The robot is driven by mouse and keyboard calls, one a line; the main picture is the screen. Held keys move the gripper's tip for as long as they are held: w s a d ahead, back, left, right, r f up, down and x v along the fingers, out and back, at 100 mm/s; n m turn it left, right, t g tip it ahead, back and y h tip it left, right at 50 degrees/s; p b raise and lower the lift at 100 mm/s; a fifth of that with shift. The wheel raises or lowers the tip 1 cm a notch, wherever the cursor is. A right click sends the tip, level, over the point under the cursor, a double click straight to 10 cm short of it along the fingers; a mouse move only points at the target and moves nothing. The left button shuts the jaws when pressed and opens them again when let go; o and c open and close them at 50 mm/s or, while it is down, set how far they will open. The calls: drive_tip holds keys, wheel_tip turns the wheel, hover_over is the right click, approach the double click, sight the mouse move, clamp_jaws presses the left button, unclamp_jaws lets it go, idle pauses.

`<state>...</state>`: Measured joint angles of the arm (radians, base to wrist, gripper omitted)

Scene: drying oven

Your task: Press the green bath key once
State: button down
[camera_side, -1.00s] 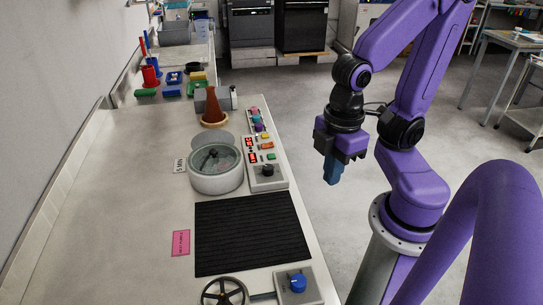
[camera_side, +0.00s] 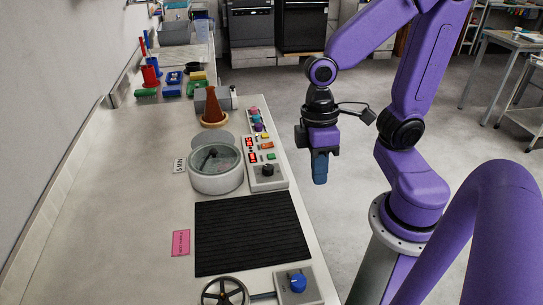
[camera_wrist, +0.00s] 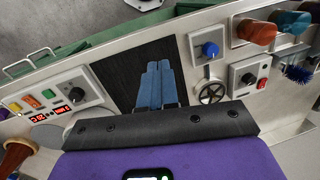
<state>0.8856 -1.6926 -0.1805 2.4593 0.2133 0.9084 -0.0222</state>
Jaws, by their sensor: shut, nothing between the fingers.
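The green key (camera_side: 271,156) sits on the pale control panel (camera_side: 280,182) beside the round glass-topped bath (camera_side: 204,185). An orange key and a yellow key lie farther along the same row, with red lit displays beside them and a black knob nearer the camera. The wrist view shows the green key (camera_wrist: 49,94) at the left, between the yellow key and the knob. My gripper (camera_side: 320,182) hangs off the bench's right edge, to the right of the panel and apart from it. Its blue fingers (camera_wrist: 158,64) are together and empty, pointing down in the side view.
A black ribbed mat (camera_side: 250,235) lies in front of the bath. A blue-knob box (camera_side: 310,285) and a handwheel (camera_side: 224,292) are nearer. A brown cone (camera_side: 212,106) stands behind the bath. The bench left of the mat is mostly clear, with a pink label (camera_side: 181,243).

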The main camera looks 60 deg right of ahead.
drive_tip(key=w+f+m+g+y, duration=0.1)
drive_tip(key=w+m+y, duration=0.2)
drive_tip(key=w+m, duration=0.35)
drive_tip(key=m+t+y, duration=0.4)
drive_tip(key=m+t, duration=0.4)
drive_tip(key=m, duration=0.9)
hover_over(272, 156)
wheel_tip(272, 156, down, 3)
drive_tip(key=shift+s+d+f, duration=0.15)
drive_tip(key=shift+s+d, duration=0.05)
drive_tip(key=shift+d, duration=0.25)
drive_tip(key=shift+f, duration=0.1)
drive_tip(key=shift+f, duration=4.35)
drive_tip(key=shift+f, duration=0.15)
drive_tip(key=shift+f, duration=0.25)
